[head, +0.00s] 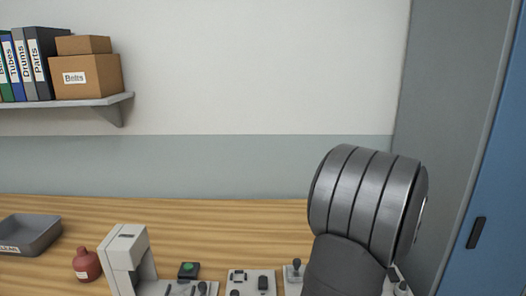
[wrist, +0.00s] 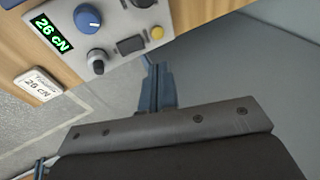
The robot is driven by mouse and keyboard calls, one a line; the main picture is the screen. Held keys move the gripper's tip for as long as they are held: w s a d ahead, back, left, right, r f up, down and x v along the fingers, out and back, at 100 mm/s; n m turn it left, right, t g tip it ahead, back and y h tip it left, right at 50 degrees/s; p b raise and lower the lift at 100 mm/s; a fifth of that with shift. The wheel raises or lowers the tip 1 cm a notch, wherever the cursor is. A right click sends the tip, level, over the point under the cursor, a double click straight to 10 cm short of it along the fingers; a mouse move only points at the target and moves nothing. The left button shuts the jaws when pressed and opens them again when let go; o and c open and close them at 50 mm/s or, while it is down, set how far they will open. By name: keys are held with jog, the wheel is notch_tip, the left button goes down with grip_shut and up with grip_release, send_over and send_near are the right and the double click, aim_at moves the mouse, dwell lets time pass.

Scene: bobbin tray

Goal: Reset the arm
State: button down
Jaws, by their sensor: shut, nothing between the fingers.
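My gripper (wrist: 155,86) shows in the wrist view as blue-grey fingers standing up from a bolted metal plate. The fingers are together with nothing between them. Past the fingertips, apart from them in the picture, is a control box (wrist: 143,22) with a green "26 cN" display, a blue knob and a yellow button. In the head view a thick grey ribbed part of my arm rises at the right, in front of the bench; the gripper itself does not show there.
A wooden bench (head: 200,215) carries a grey tray (head: 45,234), a red bottle (head: 87,265), a white stand (head: 127,240), a green-button box (head: 188,270) and small control panels (head: 250,282). A shelf (head: 70,104) holds binders and boxes. A blue cabinet (head: 490,200) stands right.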

jog(key=shift+s+a+r+n+g, duration=0.15)
jog(key=shift+s+a+r+n, duration=0.15)
jog(key=shift+s+r+n, duration=0.35)
jog(key=shift+s+a+r+n+g, duration=0.15)
jog(key=shift+s+a+r+n, duration=0.2)
jog(key=shift+r+n, duration=0.5)
jog(key=shift+f, duration=0.15)
dwell(0.4)
jog(key=w+d+f+m, duration=0.2)
jog(key=w+f+m, duration=0.1)
jog(key=f, duration=0.4)
jog(key=shift+v, duration=2.5)
